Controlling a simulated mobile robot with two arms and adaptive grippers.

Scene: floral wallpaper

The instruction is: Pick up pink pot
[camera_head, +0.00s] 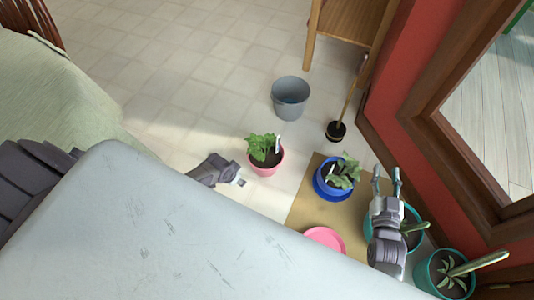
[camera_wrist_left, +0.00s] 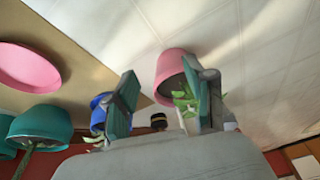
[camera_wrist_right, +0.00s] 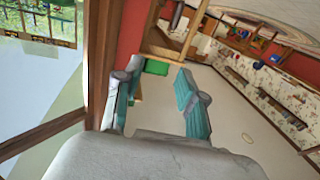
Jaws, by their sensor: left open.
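The pink pot (camera_head: 266,170) stands upright on the tiled floor with a leafy green plant and a small white tag in it. My left gripper (camera_head: 240,182) is just left of the pot in the head view, partly hidden by my own body. In the left wrist view the pink pot (camera_wrist_left: 174,66) appears upside down beyond the fingers of my left gripper (camera_wrist_left: 165,92), partly behind the right finger. Those fingers are apart and hold nothing. My right gripper (camera_head: 386,172) is open and empty above the potted plants at the right; it shows spread in the right wrist view (camera_wrist_right: 158,88).
A blue pot (camera_head: 328,187) and a pink dish (camera_head: 326,238) are on a tan mat (camera_head: 300,207). Teal pots (camera_head: 424,272) stand by the wall. A grey bucket (camera_head: 290,96), a plunger-like object (camera_head: 336,131) and wooden furniture (camera_head: 350,18) stand behind. The floor left of the bucket is clear.

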